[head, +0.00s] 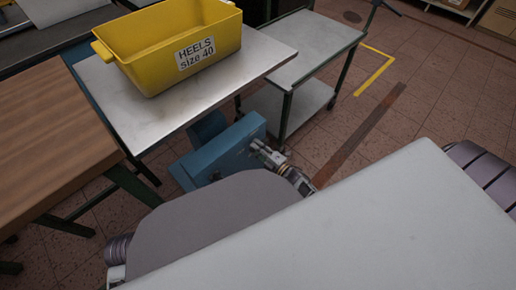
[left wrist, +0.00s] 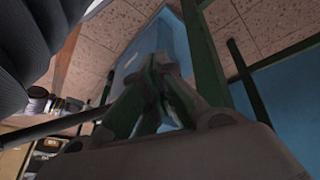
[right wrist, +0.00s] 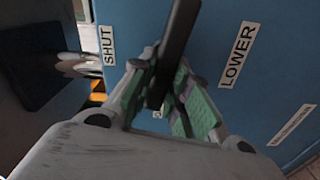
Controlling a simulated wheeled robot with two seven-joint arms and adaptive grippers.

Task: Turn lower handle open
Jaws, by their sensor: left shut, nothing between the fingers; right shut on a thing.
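A blue cabinet (head: 225,150) stands low beside the metal table in the head view. Its blue face (right wrist: 215,60) fills the right wrist view, with a "LOWER" label (right wrist: 237,55) and a "SHUT" label (right wrist: 108,45). A dark bar-shaped handle (right wrist: 178,35) stands out in front of this face. My right gripper (right wrist: 160,88) is shut on the handle, its green pads on either side; it also shows against the cabinet in the head view (head: 261,149). My left gripper (left wrist: 162,75) is shut and empty in the left wrist view, with blue panels behind it.
A yellow bin (head: 180,45) labelled "HEELS size 40" stands on the metal table (head: 255,62) above the cabinet. A grey cart (head: 312,45) is behind it. A wooden bench (head: 50,135) is at the left. Tiled floor is open at the right.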

